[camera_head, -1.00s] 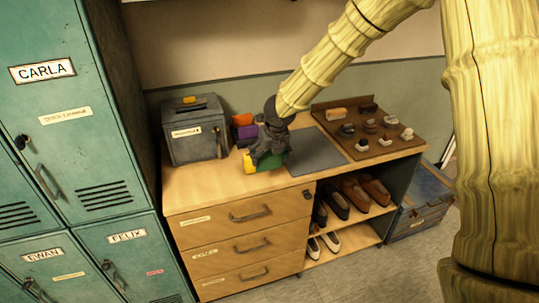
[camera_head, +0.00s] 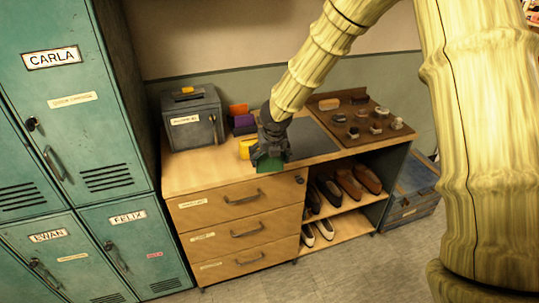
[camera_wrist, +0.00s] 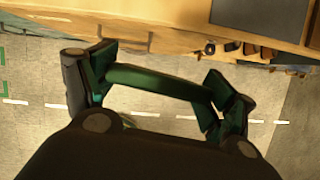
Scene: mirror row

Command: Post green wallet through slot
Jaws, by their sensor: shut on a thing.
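My gripper (camera_head: 270,152) is shut on the green wallet (camera_head: 271,165), at the front edge of the wooden cabinet top. In the wrist view the wallet (camera_wrist: 160,82) spans between the two fingers, with floor behind it and the cabinet edge above it in the picture. A dark grey metal box (camera_head: 206,132) with a pale label stands at the left of the cabinet top, apart from the wallet. A small yellow patch shows on its lid; I cannot make out a slot there.
A yellow item (camera_head: 246,148), a purple item (camera_head: 242,121) and an orange item (camera_head: 238,109) lie between box and gripper. A grey mat (camera_head: 312,140) and a brown board (camera_head: 327,104) with several small items are at right. Teal lockers (camera_head: 88,130) stand at left.

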